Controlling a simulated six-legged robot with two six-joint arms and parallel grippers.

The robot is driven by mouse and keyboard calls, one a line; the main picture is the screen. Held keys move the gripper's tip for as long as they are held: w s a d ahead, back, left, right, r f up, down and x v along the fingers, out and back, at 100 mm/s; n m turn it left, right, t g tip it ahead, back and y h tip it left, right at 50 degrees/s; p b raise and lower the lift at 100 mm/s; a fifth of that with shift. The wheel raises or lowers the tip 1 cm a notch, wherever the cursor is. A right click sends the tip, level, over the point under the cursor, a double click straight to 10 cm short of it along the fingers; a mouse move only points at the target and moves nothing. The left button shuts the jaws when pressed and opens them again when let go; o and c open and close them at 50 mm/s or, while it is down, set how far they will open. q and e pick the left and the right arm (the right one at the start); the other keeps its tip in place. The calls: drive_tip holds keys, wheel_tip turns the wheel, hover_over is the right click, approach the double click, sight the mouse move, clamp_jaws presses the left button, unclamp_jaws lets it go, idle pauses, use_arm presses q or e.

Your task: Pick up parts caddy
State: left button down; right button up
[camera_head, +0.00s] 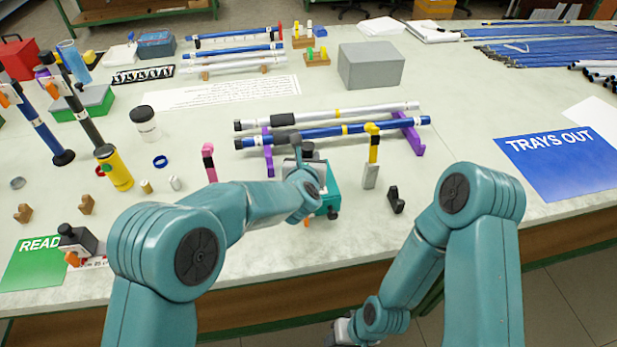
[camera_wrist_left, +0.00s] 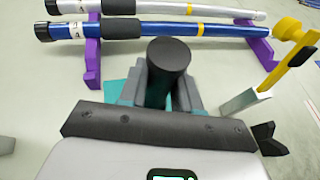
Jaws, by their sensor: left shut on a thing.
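The parts caddy (camera_head: 331,199) appears as a teal body on the table just in front of the rod rack, mostly hidden under my left arm and gripper. Bits of its teal body (camera_wrist_left: 113,92) show beside the fingers in the left wrist view. My left gripper (camera_head: 304,160) is over it. In the left wrist view the left fingers (camera_wrist_left: 165,90) are shut on its dark, round upright handle (camera_wrist_left: 169,56). I cannot tell whether the caddy is clear of the table. My right gripper (camera_head: 341,332) is low at the bottom edge, below the table front, its fingers unclear.
Blue and silver rods (camera_head: 350,130) lie on a purple rack (camera_head: 412,137) just behind. A yellow-and-grey tool (camera_head: 372,158), a black clip (camera_head: 396,200) and a pink-topped piece (camera_head: 209,160) stand nearby. The blue TRAYS OUT mat (camera_head: 565,180) lies clear at right.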

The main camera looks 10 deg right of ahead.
use_arm(q)
drive_tip(key=shift+r, duration=0.15)
drive_tip(key=shift+r, duration=0.35)
wheel_tip(320, 180, up, 19)
drive_tip(key=p, duration=0.4)
drive_tip(key=shift+p, duration=0.4)
drive_tip(key=shift+f, duration=0.1)
wheel_tip(320, 180, down, 18)
drive_tip(key=b, duration=1.8)
